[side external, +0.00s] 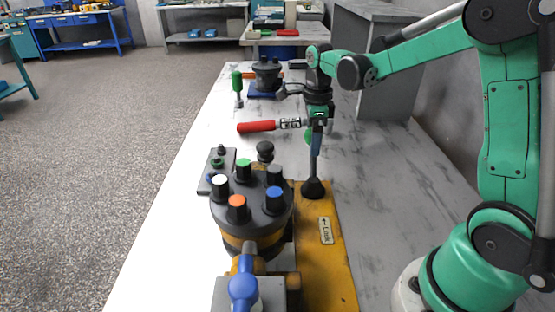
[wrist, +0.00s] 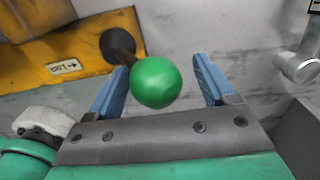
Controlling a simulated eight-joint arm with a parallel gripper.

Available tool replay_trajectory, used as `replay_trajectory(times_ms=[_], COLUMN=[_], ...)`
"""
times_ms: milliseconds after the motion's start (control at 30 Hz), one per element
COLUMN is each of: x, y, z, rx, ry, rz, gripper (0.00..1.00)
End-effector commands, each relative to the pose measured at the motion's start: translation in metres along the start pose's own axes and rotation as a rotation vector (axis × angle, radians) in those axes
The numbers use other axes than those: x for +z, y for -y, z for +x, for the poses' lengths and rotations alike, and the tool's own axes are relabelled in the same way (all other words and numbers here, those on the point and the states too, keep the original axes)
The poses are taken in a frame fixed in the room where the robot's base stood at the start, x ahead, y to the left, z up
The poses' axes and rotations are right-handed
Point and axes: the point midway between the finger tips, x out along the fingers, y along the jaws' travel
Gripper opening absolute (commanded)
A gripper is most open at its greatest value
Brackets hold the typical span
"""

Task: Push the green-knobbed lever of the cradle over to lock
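The cradle's yellow base plate (side external: 312,262) carries a label (side external: 326,231) reading "Lock" with an arrow. The lever stands roughly upright from its black foot (side external: 313,188), which also shows in the wrist view (wrist: 117,45). Its green knob (wrist: 157,82) is in the wrist view, and a sliver of it (side external: 308,138) shows in the side view. My gripper (side external: 317,150) is at the lever's top. In the wrist view my gripper (wrist: 164,72) is open, with the knob between its blue fingers, nearer the left one. Whether that finger touches it I cannot tell.
A dark motor (side external: 250,205) with coloured caps sits in the cradle, left of the lever. A blue-knobbed handle (side external: 243,288) is in front. Bare bench lies right of the plate.

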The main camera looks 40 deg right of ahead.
Motion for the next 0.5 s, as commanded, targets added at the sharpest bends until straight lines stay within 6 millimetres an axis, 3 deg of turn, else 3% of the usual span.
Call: replay_trajectory(times_ms=[267,500], x=[0.001,0.001], y=[-0.001,-0.001], z=[-0.003,-0.023], rx=[0.004,0.006], ry=[0.001,0.001], rz=[-0.002,-0.002], gripper=[0.76,0.76])
